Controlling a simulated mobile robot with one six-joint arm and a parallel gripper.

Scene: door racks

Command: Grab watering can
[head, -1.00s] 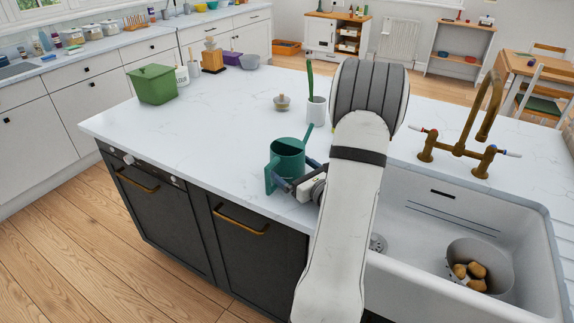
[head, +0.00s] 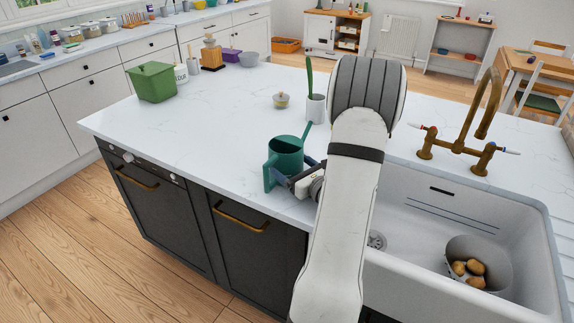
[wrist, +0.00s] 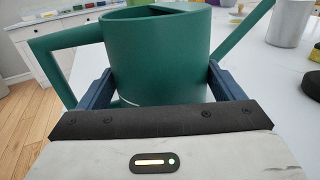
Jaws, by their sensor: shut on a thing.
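The green watering can (head: 286,155) stands upright on the white island counter near its front edge, left of the sink. Its spout points up to the right and its handle is on the left. In the wrist view the can's body (wrist: 155,55) fills the space between the two blue fingers. My gripper (wrist: 160,90) is shut on the can's body, with a finger on each side. In the head view my gripper (head: 297,176) is partly hidden by the can and my arm. I cannot tell whether the can's base touches the counter.
The sink (head: 430,215) with a brass tap (head: 478,130) is to the right. A green box (head: 153,82) stands far left. The counter left of the can is clear.

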